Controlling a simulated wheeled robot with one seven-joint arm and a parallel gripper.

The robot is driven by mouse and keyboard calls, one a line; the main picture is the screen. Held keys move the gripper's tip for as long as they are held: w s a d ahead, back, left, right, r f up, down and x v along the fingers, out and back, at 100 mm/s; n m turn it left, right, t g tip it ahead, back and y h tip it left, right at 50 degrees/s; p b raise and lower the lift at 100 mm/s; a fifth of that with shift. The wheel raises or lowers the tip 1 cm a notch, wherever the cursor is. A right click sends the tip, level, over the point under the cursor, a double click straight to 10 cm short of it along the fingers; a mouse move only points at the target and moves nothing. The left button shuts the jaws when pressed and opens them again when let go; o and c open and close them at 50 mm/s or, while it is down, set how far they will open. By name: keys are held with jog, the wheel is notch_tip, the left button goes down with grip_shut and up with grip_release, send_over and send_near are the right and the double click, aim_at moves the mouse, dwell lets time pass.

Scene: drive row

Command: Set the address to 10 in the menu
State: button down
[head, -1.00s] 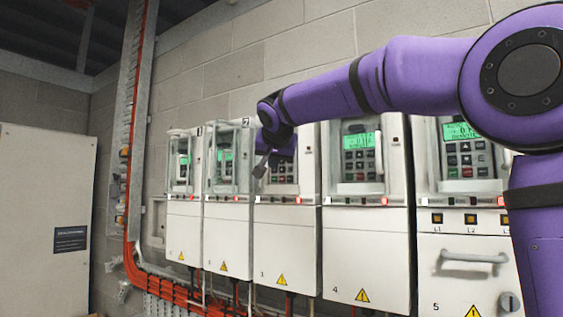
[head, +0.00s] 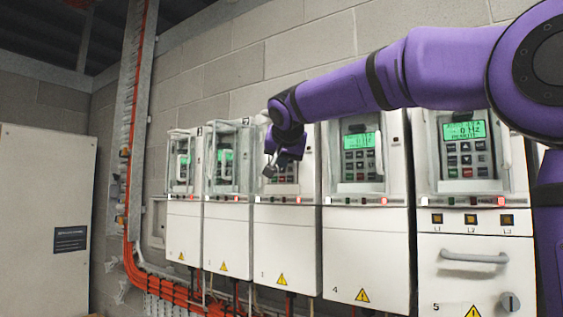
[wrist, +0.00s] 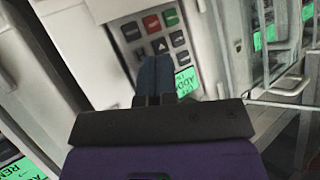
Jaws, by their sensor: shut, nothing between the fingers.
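The third drive (head: 287,238) is a white cabinet with a keypad and a green display. My gripper (head: 271,168) is in front of its panel in the head view and hides its display there. In the wrist view my gripper (wrist: 155,58) is shut and empty, its dark fingers together over the keypad (wrist: 160,44). Red, green and dark keys show around the fingertips; the fingers hide some keys. I cannot tell whether the tips touch a key. The green display (wrist: 187,87) beside the fingers shows letters starting "ADD"; its value is not readable.
The fourth drive (head: 367,250) and fifth drive (head: 470,265) stand to the right, the second drive (head: 228,235) to the left. Clear covers with handles front several panels. A grey cabinet (head: 40,210) and orange cables (head: 175,292) are at left.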

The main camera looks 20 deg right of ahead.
jog(key=shift+w+d, duration=0.2)
jog(key=shift+d, duration=0.05)
jog(key=shift+w+d, duration=0.2)
jog(key=shift+d, duration=0.1)
dwell(0.8)
dwell(0.3)
jog(key=shift+s+a, duration=0.45)
jog(key=shift+a, duration=0.2)
jog(key=shift+s+a, duration=0.75)
jog(key=shift+a, duration=0.25)
jog(key=shift+s+a, duration=0.75)
jog(key=shift+a, duration=0.25)
